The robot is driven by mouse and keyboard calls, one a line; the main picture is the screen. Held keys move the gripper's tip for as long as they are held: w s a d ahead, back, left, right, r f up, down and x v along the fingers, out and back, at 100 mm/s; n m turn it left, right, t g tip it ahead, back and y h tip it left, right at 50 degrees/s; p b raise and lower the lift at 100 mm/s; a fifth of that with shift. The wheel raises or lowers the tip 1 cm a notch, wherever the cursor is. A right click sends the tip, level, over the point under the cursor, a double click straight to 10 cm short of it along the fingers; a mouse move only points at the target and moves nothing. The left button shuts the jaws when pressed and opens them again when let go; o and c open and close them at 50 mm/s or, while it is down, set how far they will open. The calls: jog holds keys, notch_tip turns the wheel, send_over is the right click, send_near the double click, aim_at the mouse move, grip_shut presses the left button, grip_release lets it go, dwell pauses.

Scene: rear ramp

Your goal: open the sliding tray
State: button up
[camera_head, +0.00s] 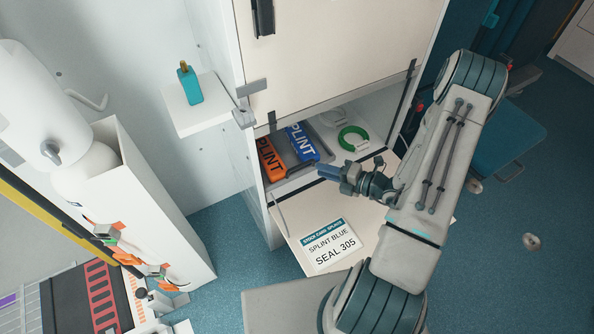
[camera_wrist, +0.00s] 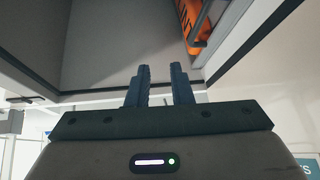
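In the head view, a pale board (camera_head: 290,230) with a label card (camera_head: 330,244) reading "SPLINT BLUE SEAL 305" juts from the white cabinet's lower opening. Behind it, an orange splint pack (camera_head: 269,160) and a blue splint pack (camera_head: 302,141) lie inside on something dark grey. I cannot tell for sure which part is the sliding tray. My gripper (camera_head: 329,172) is in front of the opening, above the board, right of the orange pack. In the wrist view its two fingers (camera_wrist: 160,85) are apart with nothing between them. The orange pack (camera_wrist: 198,22) shows beyond them.
A green ring (camera_head: 353,138) lies in the opening to the right. The cabinet's upper door (camera_head: 330,50) is closed above. A small shelf (camera_head: 193,107) with a teal bottle (camera_head: 189,85) sticks out at left. White cylinders (camera_head: 40,105) stand far left.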

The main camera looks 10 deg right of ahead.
jog(key=f+m, duration=0.1)
jog(key=f, duration=0.1)
jog(key=d+f+m+t+h, duration=0.1)
jog(key=d+f+m+b, duration=0.1)
jog(key=f+m, duration=0.1)
jog(key=shift+w+f+t+h, duration=0.2)
jog(key=shift+f+t+h, duration=0.15)
jog(key=shift+t+h, duration=0.05)
jog(key=shift+w+f, duration=0.1)
jog(key=shift+w, duration=0.05)
jog(key=b, duration=0.3)
send_over(297, 172)
notch_tip(297, 172, down, 2)
jog(key=shift+w+f, duration=0.1)
grip_shut()
